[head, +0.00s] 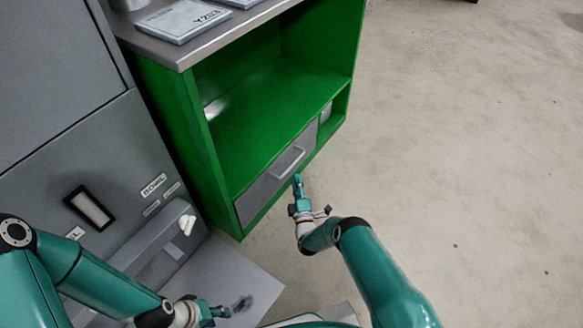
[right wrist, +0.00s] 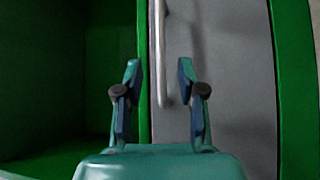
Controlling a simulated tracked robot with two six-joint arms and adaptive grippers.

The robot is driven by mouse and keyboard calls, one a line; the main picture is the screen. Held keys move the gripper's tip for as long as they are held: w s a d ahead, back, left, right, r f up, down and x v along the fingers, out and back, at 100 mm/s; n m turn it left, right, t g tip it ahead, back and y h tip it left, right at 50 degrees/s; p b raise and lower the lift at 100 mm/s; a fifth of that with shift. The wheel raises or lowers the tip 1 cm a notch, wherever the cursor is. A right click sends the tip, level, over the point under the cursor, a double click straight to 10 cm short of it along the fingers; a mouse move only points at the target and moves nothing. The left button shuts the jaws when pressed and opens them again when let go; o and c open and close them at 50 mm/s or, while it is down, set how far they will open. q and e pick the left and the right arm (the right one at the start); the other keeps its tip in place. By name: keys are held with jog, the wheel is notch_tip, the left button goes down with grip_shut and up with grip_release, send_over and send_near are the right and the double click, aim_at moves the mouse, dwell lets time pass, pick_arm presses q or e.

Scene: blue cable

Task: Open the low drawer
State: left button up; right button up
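The low drawer (head: 265,187) is a grey front at the bottom of the green cabinet, and it looks closed. Its pale bar handle (head: 288,162) shows in the head view. In the right wrist view the drawer front (right wrist: 225,60) fills the right half, and the handle (right wrist: 161,50) ends between the fingertips' lines, ahead of them. My right gripper (head: 298,181) is just in front of the handle; its two fingers (right wrist: 157,75) are apart, and contact with the handle cannot be told. My left gripper (head: 222,311) is low at the left, away from the drawer; its fingers are unclear.
The green cabinet (head: 190,130) has an open shelf above the drawer and a grey top (head: 150,45) with flat boxes (head: 185,20). A grey machine (head: 100,150) stands to its left. The concrete floor (head: 460,150) at the right is clear.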

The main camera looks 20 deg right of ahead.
aim_at(293, 163)
jog(key=w+b, duration=0.1)
jog(key=w, duration=0.1)
jog(key=w+b, duration=0.1)
jog(key=w, duration=0.2)
jog(key=w+d+b, duration=0.1)
jog(key=w, duration=0.1)
jog(key=shift+w+r+b, duration=0.15)
jog(key=shift+r+b, duration=0.15)
jog(key=shift+b, duration=0.1)
jog(key=shift+w+r, duration=0.25)
jog(key=shift+w, duration=0.2)
grip_shut()
